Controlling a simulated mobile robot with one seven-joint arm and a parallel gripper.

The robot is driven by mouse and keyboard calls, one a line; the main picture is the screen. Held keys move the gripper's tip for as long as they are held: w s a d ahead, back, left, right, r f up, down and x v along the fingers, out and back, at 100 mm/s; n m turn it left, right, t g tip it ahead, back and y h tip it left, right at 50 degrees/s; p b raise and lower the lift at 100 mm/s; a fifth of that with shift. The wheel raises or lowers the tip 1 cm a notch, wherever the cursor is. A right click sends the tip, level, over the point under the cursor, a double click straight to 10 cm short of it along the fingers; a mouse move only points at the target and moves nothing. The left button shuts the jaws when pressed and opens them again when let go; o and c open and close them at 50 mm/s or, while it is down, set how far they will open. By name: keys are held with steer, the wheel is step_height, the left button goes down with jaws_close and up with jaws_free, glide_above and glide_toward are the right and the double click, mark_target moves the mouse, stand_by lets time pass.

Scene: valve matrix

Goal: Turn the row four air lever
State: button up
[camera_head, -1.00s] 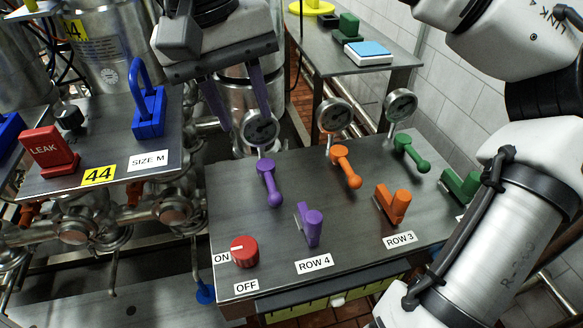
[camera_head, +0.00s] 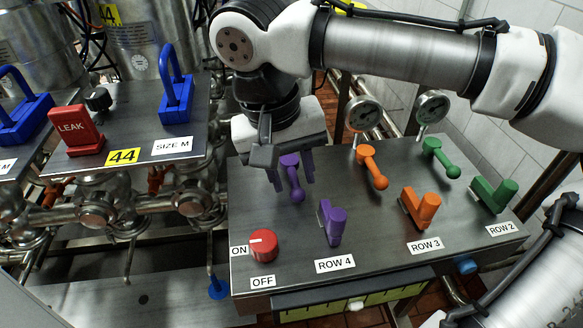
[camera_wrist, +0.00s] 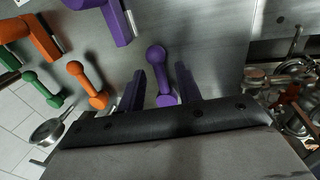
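The row four column has two purple levers on the grey steel panel. The ball-ended purple lever (camera_head: 297,191) is at the back; it also shows in the wrist view (camera_wrist: 160,76). The blockier purple lever (camera_head: 334,226) stands in front of it, by the ROW 4 label (camera_head: 335,264), and shows at the top of the wrist view (camera_wrist: 115,22). No label marks which is air. My gripper (camera_head: 292,180) is over the ball-ended lever. In the wrist view its purple fingers (camera_wrist: 160,73) are apart, one on each side of that lever, with gaps visible.
Orange levers (camera_head: 372,168) and green levers (camera_head: 440,158) stand to the right. A red ON/OFF knob (camera_head: 264,245) is at the front left. Pressure gauges (camera_head: 362,113) rise behind. A separate panel with a red LEAK block (camera_head: 77,130) is at left.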

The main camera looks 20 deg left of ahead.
jaws_close()
